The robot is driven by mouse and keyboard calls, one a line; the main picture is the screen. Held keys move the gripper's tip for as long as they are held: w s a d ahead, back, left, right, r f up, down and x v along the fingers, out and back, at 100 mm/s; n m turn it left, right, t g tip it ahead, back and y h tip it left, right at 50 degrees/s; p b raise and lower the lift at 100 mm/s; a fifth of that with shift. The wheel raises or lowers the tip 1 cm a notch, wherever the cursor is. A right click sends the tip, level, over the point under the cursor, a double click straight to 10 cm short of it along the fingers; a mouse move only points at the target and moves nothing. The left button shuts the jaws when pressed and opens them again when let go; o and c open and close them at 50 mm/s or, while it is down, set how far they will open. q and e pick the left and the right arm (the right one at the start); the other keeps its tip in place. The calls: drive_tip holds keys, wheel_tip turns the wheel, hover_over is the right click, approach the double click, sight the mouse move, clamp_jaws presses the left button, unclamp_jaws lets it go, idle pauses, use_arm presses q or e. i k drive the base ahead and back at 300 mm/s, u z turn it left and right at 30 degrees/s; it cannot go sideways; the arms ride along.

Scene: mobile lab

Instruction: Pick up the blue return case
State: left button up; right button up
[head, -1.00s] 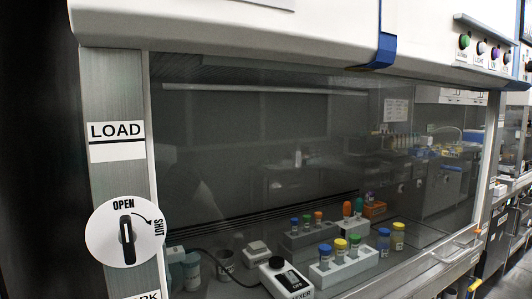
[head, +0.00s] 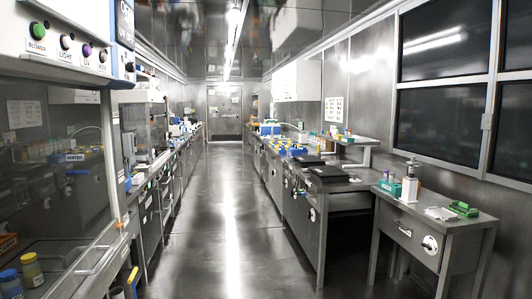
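I cannot make out for certain which thing is the blue return case. A small blue box-like thing (head: 270,128) stands far back on the right-hand bench. A blue rack or tray (head: 296,151) with yellow bits lies nearer on the same bench. More blue shows among the things on the far left bench (head: 178,131), too small to tell apart. Neither of my grippers is in view.
A clear aisle floor (head: 228,215) runs to a far door (head: 225,122). A glass-fronted hood (head: 55,190) stands close at left. At right, a small side table (head: 440,212) holds a green item (head: 463,209); black flat items (head: 326,173) lie on the bench.

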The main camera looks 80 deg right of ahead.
sight(294, 151)
drive_tip(key=z, duration=3.05)
drive_tip(key=k, duration=0.3)
drive_tip(key=z, duration=0.65)
drive_tip(key=i, duration=0.45)
drive_tip(key=u, duration=1.15)
drive_tip(key=i, duration=2.35)
drive_tip(key=u, duration=0.7)
drive_tip(key=i, duration=4.85)
drive_tip(key=z, duration=1.4)
drive_tip(key=i, duration=2.25)
drive_tip(key=z, duration=1)
